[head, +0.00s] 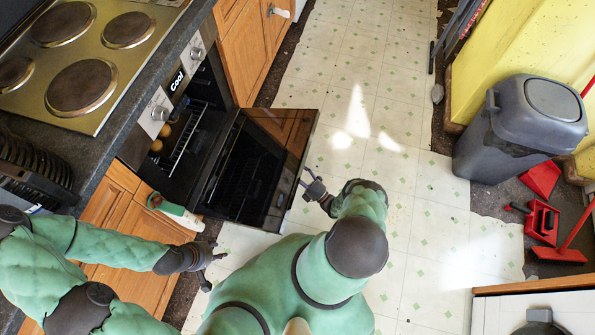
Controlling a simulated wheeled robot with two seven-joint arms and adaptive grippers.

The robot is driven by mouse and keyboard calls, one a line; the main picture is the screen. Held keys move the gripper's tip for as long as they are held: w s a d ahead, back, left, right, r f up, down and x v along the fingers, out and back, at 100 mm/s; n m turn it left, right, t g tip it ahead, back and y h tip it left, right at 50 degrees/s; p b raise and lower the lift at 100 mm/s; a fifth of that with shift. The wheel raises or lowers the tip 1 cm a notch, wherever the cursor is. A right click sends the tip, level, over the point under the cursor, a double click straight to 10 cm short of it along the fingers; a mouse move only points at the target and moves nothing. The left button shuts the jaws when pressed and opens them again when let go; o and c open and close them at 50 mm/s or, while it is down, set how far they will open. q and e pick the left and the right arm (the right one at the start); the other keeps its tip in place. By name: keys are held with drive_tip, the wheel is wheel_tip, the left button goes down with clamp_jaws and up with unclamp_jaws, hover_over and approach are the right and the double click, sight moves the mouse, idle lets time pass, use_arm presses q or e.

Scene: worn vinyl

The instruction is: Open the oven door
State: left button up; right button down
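The oven (172,130) is built in under the counter at left centre. Its dark glass door (250,168) is swung down and stands wide open over the floor, showing racks and a dark reflection. The oven cavity shows a wire rack and some small round yellowish things. My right gripper (312,186) is beside the door's outer edge; whether it touches the edge, and how far its fingers are apart, is unclear. My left gripper (214,268) is below the door's near corner, its fingers spread and empty.
A hob (82,55) is set in the dark counter above the oven. Wooden cabinets (252,45) flank it. A white-and-green object (180,214) lies by the near cabinet. A grey bin (520,130) and red dustpans (541,220) stand at right. The tiled floor between is clear.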

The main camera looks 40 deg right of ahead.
drive_tip(key=shift+w+d+f, duration=0.1)
drive_tip(key=shift+w+d, duration=0.05)
drive_tip(key=shift+d, duration=0.1)
drive_tip(key=c, duration=0.9)
unclamp_jaws()
drive_tip(key=shift+o, duration=0.9)
drive_tip(key=shift+a, duration=0.1)
drive_tip(key=shift+f, duration=0.1)
drive_tip(key=shift+s+f, duration=0.1)
drive_tip(key=shift+s, duration=0.3)
drive_tip(key=s+d, duration=0.2)
drive_tip(key=s, duration=0.5)
drive_tip(key=s+d+f, duration=0.1)
drive_tip(key=s+d, duration=0.1)
drive_tip(key=s, duration=0.6)
drive_tip(key=shift+s+f, duration=0.25)
